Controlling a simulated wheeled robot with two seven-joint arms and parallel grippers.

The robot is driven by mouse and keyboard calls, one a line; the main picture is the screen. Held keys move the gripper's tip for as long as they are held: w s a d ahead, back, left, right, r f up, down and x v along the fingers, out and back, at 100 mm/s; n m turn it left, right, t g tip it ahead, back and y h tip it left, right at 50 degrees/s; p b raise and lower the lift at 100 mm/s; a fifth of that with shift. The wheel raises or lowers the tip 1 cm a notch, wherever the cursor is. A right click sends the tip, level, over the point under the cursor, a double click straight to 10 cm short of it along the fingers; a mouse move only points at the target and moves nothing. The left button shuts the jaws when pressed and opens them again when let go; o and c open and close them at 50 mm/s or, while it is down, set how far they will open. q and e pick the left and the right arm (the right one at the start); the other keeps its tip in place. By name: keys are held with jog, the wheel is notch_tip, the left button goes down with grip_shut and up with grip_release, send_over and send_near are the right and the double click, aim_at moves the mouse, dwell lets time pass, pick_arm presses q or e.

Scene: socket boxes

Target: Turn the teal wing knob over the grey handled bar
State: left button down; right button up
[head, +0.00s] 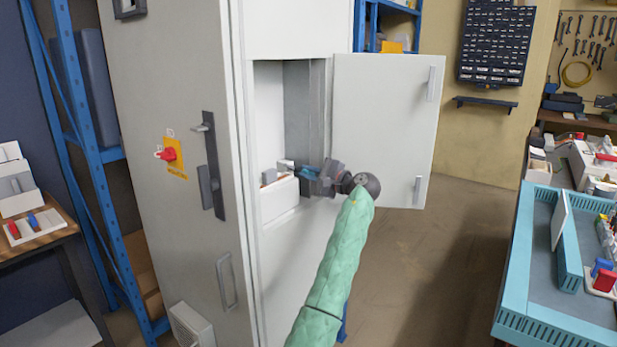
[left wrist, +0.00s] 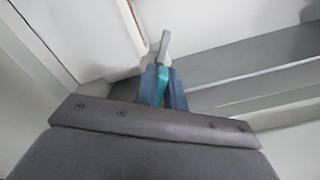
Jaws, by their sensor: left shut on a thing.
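The teal wing knob (left wrist: 161,86) shows between the blue-grey fingers of my left gripper (left wrist: 163,80) in the left wrist view. The fingers are shut on it and hide part of it. A light grey piece (left wrist: 163,45) stands just beyond the knob; I cannot tell whether it is the grey handled bar. In the head view my left gripper (head: 310,175) reaches into the open compartment of the tall cabinet, where a bit of teal shows at its tips. The knob's angle is hard to tell. My right gripper is not in view.
The cabinet door (head: 388,115) stands open to the right, close behind my left wrist. A white box-like ledge (head: 279,198) fills the lower compartment. A red switch (head: 169,154) is on the cabinet's side. A teal tray (head: 545,325) stands at the right; floor between is clear.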

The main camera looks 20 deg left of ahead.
pick_arm(q)
jog(key=n+b, duration=0.2)
jog(key=n, duration=0.1)
jog(key=shift+f, duration=0.25)
jog(key=shift+n+b, duration=0.75)
jog(key=shift+n, duration=0.75)
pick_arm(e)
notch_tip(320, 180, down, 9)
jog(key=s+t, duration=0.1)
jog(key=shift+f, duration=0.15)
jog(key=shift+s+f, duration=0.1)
pick_arm(q)
jog(key=c, duration=1.8)
grip_release()
jog(key=shift+s, duration=0.1)
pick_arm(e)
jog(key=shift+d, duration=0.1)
pick_arm(q)
jog(key=shift+o, duration=0.2)
